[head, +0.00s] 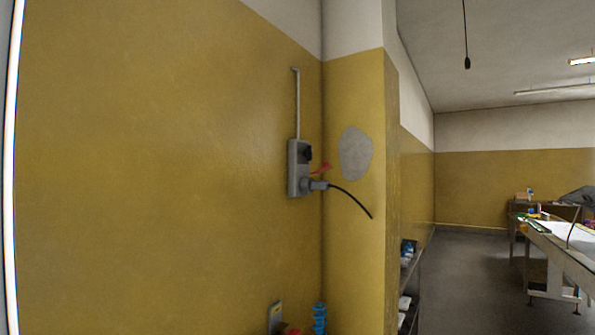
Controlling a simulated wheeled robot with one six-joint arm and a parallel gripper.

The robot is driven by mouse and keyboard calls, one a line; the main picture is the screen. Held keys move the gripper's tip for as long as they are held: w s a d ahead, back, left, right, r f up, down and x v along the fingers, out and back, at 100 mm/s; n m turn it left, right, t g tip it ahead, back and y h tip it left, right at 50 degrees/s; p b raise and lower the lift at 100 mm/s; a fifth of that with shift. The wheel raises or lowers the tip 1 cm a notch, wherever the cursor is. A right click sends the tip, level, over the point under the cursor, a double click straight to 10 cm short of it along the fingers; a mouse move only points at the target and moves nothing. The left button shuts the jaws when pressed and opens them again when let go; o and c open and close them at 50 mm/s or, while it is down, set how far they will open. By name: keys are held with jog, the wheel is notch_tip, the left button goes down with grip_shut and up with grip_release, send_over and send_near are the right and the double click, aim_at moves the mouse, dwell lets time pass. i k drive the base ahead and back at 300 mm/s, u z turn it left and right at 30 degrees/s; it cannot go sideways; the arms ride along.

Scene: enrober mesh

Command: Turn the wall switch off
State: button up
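A grey wall switch box (298,168) is mounted on the yellow wall, close to the inner corner. It has a black knob or rocker (306,153) on its right side; its exact setting is too small to tell. A grey plug (316,185) sits in the box's lower part, with a black cable (352,199) curving down to the right. A small red piece (320,168) sticks out just above the plug. My gripper is not in view.
A thin conduit (297,105) rises from the box. Below are a grey fitting (275,317) and a blue ribbed object (319,318). A shelf rack (411,280) stands past the pillar. A worktable (560,250) is far right, with open floor (465,270) before it.

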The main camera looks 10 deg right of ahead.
aim_at(307, 152)
jog(key=z, duration=0.25)
jog(key=i, duration=1.4)
jog(key=z, duration=0.1)
